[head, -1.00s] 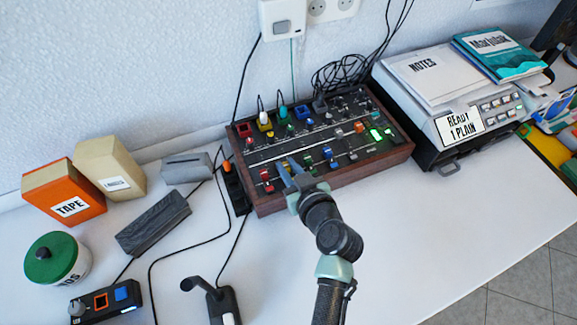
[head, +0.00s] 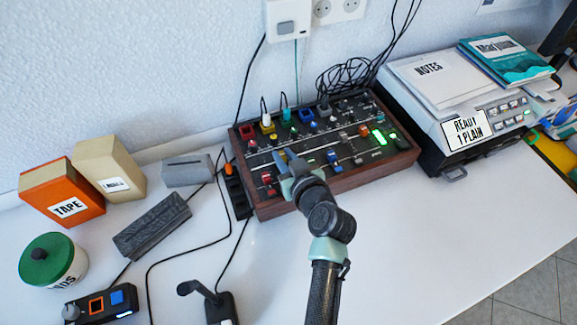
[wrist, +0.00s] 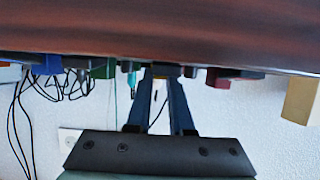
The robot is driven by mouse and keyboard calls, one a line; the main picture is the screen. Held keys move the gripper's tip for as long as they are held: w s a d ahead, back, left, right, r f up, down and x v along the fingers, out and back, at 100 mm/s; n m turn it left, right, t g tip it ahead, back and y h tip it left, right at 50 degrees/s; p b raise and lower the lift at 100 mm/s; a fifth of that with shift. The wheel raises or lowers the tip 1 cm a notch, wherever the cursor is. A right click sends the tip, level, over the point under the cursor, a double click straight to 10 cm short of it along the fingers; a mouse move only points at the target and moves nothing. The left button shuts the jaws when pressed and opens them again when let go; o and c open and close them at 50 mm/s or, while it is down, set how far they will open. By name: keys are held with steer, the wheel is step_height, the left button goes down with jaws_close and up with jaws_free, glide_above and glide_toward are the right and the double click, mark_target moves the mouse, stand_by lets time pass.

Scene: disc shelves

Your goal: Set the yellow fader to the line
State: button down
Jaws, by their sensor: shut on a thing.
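The mixer (head: 345,182) is a dark panel in a brown wooden case, with a pale line (head: 316,141) running across it. My gripper (head: 285,158) reaches over its front edge, fingertips close to the line. In the wrist view, my gripper (wrist: 161,74) is shut on the yellow fader (wrist: 160,71), a small yellow bit between the two fingertips. In the head view the fingers hide the fader, so I cannot tell whether it is exactly on the line.
A red fader (head: 268,179) stands left of my fingers and a blue fader (head: 333,157) right of them. Upright knobs and cables crowd the back of the panel. A printer (head: 455,155) stands to the right.

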steer(key=c, duration=0.8)
jaws_free()
steer(key=v, duration=1.3)
steer(key=shift+d, duration=0.1)
